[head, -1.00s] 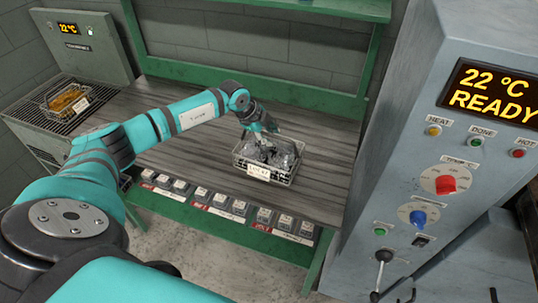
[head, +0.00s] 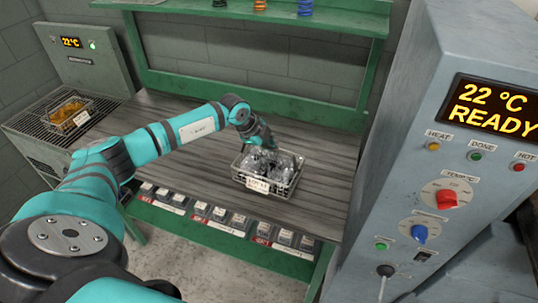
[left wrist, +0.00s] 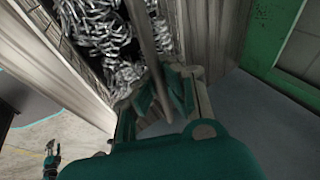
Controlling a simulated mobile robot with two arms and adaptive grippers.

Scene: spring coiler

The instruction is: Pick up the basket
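The wire basket (head: 285,184) stands on the bench, full of shiny grey metal springs, with a white label on its front. My left gripper (head: 264,147) is over the middle of the basket, pointing down. In the left wrist view, the fingers of this gripper (left wrist: 163,92) have a thin bar of the basket (left wrist: 147,35) running between them. I cannot tell whether they press on it. What looks like my right gripper (left wrist: 51,147) shows small and far off in the left wrist view, its finger state too small to read.
A second basket (head: 52,104) with orange-brown contents stands on a grate at the left. A grey machine (head: 400,120) reading 22 °C READY stands at the right. Labelled small boxes (head: 238,220) line the bench's front edge. The wooden bench top (head: 190,165) is mostly clear.

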